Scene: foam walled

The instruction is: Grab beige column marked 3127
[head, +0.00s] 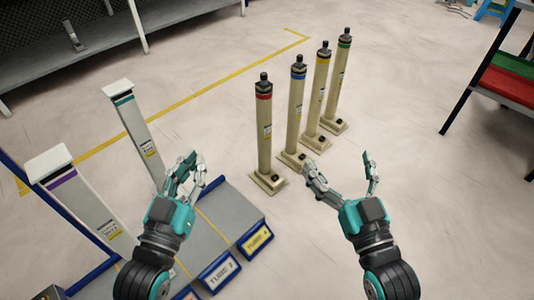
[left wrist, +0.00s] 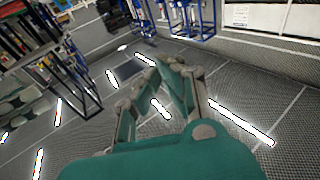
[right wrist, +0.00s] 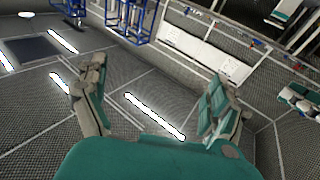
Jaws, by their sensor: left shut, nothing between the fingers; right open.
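Several beige columns stand upright on square feet on the floor in the head view. They are a red-banded column (head: 264,135), a blue-banded column (head: 297,115), a yellow-banded column (head: 318,95) and a green-banded column (head: 339,80). Each has a small label, too small to read, so I cannot tell which is 3127. My right gripper (head: 341,174) is open and empty, right of the red-banded column's foot and nearer to me. My left gripper (head: 190,172) is shut on nothing, left of the columns. Both wrist views show my fingers but no column.
A grey rack (head: 235,208) with blue edges and tube labels lies low in front. Two pale square posts stand at left, one green-banded (head: 143,130) and one purple-banded (head: 82,200). A black-framed stand (head: 500,85) is at right. Floor right of the columns is clear.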

